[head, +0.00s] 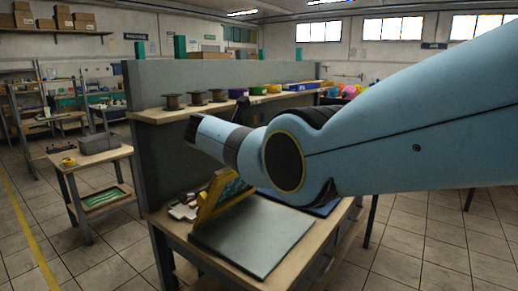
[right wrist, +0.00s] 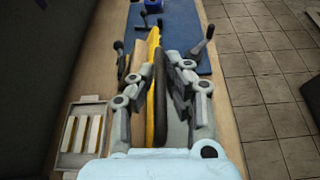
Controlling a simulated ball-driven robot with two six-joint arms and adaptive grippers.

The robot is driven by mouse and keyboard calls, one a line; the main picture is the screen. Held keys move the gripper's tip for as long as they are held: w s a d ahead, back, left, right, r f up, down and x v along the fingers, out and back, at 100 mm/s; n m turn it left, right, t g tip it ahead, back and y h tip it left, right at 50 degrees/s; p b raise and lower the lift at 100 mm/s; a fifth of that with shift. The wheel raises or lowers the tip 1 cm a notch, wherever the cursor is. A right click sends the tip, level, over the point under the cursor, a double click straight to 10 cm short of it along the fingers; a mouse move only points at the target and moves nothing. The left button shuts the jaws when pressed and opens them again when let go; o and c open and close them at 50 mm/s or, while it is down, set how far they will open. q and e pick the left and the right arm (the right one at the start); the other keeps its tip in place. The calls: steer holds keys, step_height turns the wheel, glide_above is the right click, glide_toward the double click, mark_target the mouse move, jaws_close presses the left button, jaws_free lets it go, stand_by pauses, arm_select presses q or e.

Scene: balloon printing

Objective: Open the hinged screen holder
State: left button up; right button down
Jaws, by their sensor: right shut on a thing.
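The hinged screen holder has a yellow frame (head: 207,204) with a green screen, and it stands tilted up over a grey plate (head: 255,237) on the workbench. My right arm covers part of the area above it in the head view. In the right wrist view the yellow frame (right wrist: 154,70) shows nearly edge-on between the fingers of my right gripper (right wrist: 157,82). The right gripper is shut on the frame; the exact contact is partly hidden. My left gripper is in neither view.
A blue mat (right wrist: 183,38) with dark-handled tools lies beyond the holder. A tray (right wrist: 67,153) with several pale strips lies beside it. A grey panel (head: 155,160) with a shelf of spools (head: 197,98) stands behind the bench. Tiled floor is clear on the right.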

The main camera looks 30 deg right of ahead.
steer(key=shift+w+r, duration=0.1)
steer(key=shift+w, duration=0.1)
stand_by(0.4)
steer(key=c, duration=1.6)
jaws_free()
steer(key=shift+c, duration=0.2)
steer(key=shift+s+a+r, duration=0.1)
steer(key=shift+s+a, duration=0.05)
steer(key=shift+a, duration=0.4)
steer(key=v, duration=1.1)
steer(key=shift+d, duration=0.15)
